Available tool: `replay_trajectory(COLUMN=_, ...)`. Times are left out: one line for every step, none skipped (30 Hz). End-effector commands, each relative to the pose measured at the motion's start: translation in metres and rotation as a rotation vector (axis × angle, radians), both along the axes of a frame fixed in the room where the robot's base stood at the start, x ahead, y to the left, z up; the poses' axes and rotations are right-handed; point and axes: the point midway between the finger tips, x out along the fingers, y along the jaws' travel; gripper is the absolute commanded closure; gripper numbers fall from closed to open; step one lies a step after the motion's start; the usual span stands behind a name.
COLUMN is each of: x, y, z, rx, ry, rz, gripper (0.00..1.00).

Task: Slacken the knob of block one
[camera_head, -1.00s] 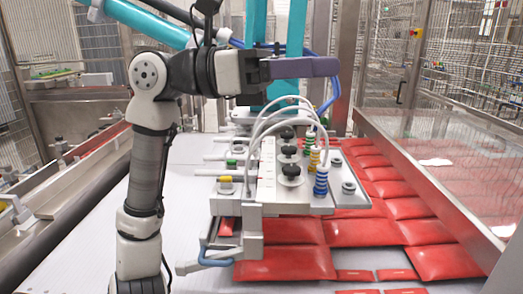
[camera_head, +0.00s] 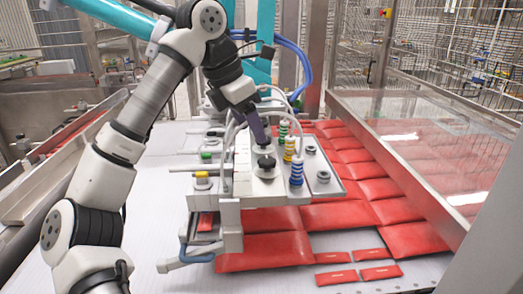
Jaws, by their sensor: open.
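The vacuum picker head (camera_head: 230,180) is a light grey plate carrying black knobs, hoses and coloured suction fittings. The nearest black knob (camera_head: 266,163) shows on its round base. My gripper (camera_head: 260,138) points down over the row of knobs, its purple-grey fingers just behind the nearest knob. The fingers hide the other knobs, and I cannot tell whether they touch one. The gripper is open. No block number is readable.
Yellow (camera_head: 202,178) and green (camera_head: 206,155) buttons sit on the left side of the head. Blue-striped (camera_head: 297,172) and yellow-striped (camera_head: 288,149) bellows stand to the right. Red packets (camera_head: 265,250) lie below and to the right. A glass-topped guard (camera_head: 420,160) borders the right.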

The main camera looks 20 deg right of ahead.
Motion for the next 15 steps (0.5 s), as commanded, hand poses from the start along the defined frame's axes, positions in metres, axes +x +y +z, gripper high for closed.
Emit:
replay_trajectory(x=0.001, y=-0.004, z=-0.008, rx=-0.001, ry=0.003, rz=-0.003, gripper=0.41)
replay_trajectory(x=0.001, y=-0.007, z=-0.014, rx=-0.002, ry=0.003, rz=-0.002, gripper=0.41)
replay_trajectory(x=0.001, y=-0.009, z=-0.021, rx=-0.002, ry=0.003, rz=-0.002, gripper=0.41)
replay_trajectory(x=0.001, y=-0.012, z=-0.026, rx=-0.003, ry=0.003, rz=-0.002, gripper=0.41)
replay_trajectory(x=0.002, y=-0.014, z=-0.032, rx=-0.003, ry=0.004, rz=-0.002, gripper=0.41)
replay_trajectory(x=0.003, y=-0.016, z=-0.038, rx=-0.002, ry=0.002, rz=-0.001, gripper=0.41)
replay_trajectory(x=0.003, y=-0.019, z=-0.043, rx=-0.003, ry=0.003, rz=-0.002, gripper=0.41)
replay_trajectory(x=0.003, y=-0.021, z=-0.048, rx=-0.002, ry=0.002, rz=-0.002, gripper=0.41)
replay_trajectory(x=0.003, y=-0.023, z=-0.053, rx=-0.003, ry=0.002, rz=-0.002, gripper=0.41)
replay_trajectory(x=0.004, y=-0.024, z=-0.057, rx=-0.003, ry=0.002, rz=-0.002, gripper=0.41)
replay_trajectory(x=0.004, y=-0.026, z=-0.060, rx=-0.002, ry=0.002, rz=-0.002, gripper=0.41)
replay_trajectory(x=0.004, y=-0.027, z=-0.065, rx=-0.002, ry=0.001, rz=-0.001, gripper=0.41)
replay_trajectory(x=0.004, y=-0.028, z=-0.067, rx=-0.002, ry=0.001, rz=-0.001, gripper=0.41)
replay_trajectory(x=0.005, y=-0.029, z=-0.070, rx=-0.002, ry=0.001, rz=-0.001, gripper=0.41)
replay_trajectory(x=0.005, y=-0.030, z=-0.072, rx=-0.002, ry=0.001, rz=-0.001, gripper=0.41)
